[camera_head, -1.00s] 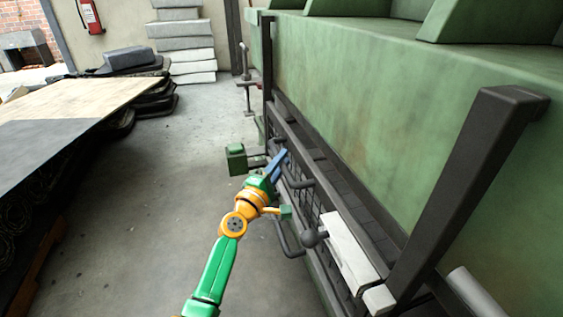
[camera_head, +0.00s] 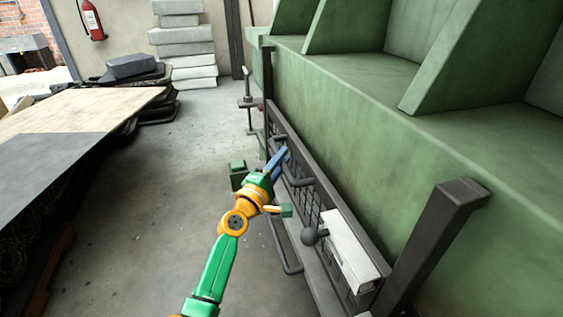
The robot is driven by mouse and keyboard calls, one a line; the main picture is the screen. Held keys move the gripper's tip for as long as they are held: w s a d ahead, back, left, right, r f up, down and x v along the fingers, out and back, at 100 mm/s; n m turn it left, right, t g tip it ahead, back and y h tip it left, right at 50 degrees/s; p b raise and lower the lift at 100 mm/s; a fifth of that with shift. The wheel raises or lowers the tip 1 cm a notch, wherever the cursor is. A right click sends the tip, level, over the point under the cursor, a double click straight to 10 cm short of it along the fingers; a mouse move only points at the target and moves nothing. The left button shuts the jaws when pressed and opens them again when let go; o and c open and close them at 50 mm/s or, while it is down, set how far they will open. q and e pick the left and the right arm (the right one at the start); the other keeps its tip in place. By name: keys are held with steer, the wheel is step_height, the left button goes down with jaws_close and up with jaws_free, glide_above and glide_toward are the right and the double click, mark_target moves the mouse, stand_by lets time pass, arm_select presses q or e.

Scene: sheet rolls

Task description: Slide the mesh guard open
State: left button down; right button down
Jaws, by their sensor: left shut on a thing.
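The mesh guard (camera_head: 311,205) is a dark framed grid along the front of the green machine, between two dark posts. A dark bar handle (camera_head: 303,183) stands out from its face. My left gripper (camera_head: 280,158), with blue fingers, is shut at the far end of this handle. The fingers hide part of the grip. The guard's upper edge lies close against the green body, well up along the near post (camera_head: 428,245). My right gripper is out of view.
A lower bar (camera_head: 285,250) juts into the aisle. A table (camera_head: 50,150) stands at left. The concrete floor (camera_head: 165,220) between is clear.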

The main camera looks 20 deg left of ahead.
arm_select(q)
step_height(320, 180, up, 12)
steer(key=p, duration=0.9)
steer(key=shift+r, duration=0.15)
steer(key=c, duration=0.8)
jaws_free()
steer(key=shift+o, duration=0.2)
steer(key=p+v, duration=0.1)
steer(key=v, duration=0.6)
